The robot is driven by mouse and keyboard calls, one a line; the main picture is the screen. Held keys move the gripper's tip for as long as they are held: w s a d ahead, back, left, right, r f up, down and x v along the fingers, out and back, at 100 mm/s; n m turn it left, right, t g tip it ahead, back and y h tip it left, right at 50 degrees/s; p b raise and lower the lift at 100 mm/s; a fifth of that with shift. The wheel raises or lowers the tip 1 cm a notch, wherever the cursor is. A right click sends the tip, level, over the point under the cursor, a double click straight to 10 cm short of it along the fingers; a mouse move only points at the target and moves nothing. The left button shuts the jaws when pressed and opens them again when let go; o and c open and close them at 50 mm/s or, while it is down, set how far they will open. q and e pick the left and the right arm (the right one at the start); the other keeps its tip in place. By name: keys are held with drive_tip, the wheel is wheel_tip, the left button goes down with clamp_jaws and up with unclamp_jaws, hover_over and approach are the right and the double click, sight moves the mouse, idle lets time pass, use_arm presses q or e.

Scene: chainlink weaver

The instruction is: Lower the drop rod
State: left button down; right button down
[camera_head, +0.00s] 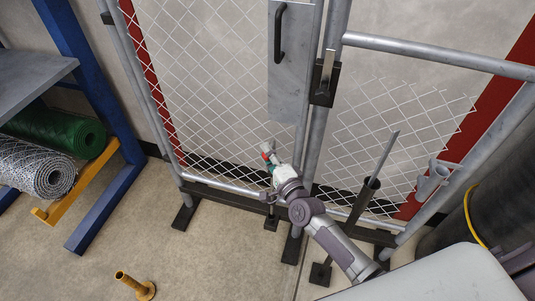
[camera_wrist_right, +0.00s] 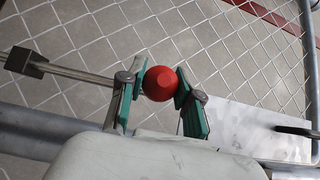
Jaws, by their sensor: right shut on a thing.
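My right gripper (camera_head: 268,160) is at the lower part of the chain-link gate panel (camera_head: 205,85), in front of the mesh. In the right wrist view its green-padded fingers (camera_wrist_right: 160,95) are closed on either side of a round red knob (camera_wrist_right: 161,83). A thin metal drop rod (camera_wrist_right: 80,73) runs left from beside the fingers through a dark block (camera_wrist_right: 27,63). The red knob also shows at the fingertips in the head view (camera_head: 265,155). My arm hides most of the rod there. My left gripper is not in view.
A grey plate with a black handle (camera_head: 280,32) and a dark latch (camera_head: 325,84) are above. A slanted rod in a black tube (camera_head: 367,196) stands at right. A brass socket (camera_head: 137,287) is on the floor. Mesh rolls (camera_head: 45,130) lie on a rack at left.

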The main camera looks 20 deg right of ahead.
wheel_tip(320, 180, down, 7)
drive_tip(key=b, duration=0.5)
drive_tip(key=shift+s, duration=0.1)
drive_tip(key=c, duration=0.8)
unclamp_jaws()
drive_tip(key=s, duration=0.4)
drive_tip(key=s+d, duration=0.1)
drive_tip(key=s, duration=0.2)
drive_tip(key=s+d, duration=0.1)
drive_tip(key=s, duration=0.3)
drive_tip(key=shift+s+d, duration=0.2)
drive_tip(key=shift+s, duration=0.15)
